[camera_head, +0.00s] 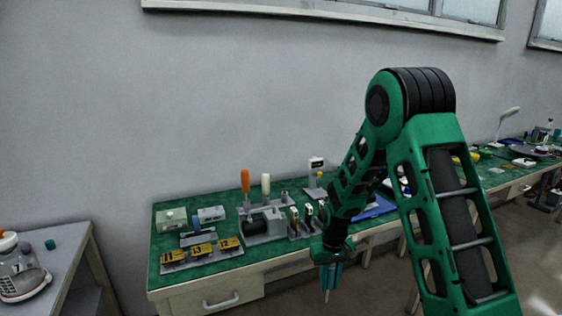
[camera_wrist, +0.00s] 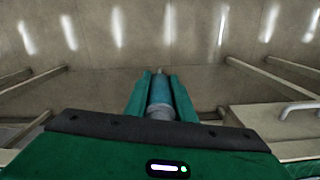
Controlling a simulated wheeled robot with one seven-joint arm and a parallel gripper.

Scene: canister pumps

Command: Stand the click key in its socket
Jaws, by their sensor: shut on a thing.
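My gripper (camera_head: 328,278) hangs pointing down in front of the bench's front edge, over the floor. In the wrist view, my gripper (camera_wrist: 161,98) is shut on a blue-teal cylinder with a grey collar, which I take for the click key (camera_wrist: 160,92). In the head view, the key's thin pale tip (camera_head: 327,297) sticks out below the fingers; the rest is mostly hidden. A grey rack (camera_head: 264,222) on the bench holds an upright orange handle (camera_head: 245,181) and a white handle (camera_head: 266,184). I cannot tell which opening is the key's socket.
The green-topped bench (camera_head: 170,237) carries a tray of black-and-yellow numbered blocks (camera_head: 202,250), a grey-blue cylinder (camera_head: 209,215) and a pale box (camera_head: 172,218). A blue tray (camera_head: 377,208) lies behind my arm. A side table with a flask (camera_head: 22,275) stands at the left.

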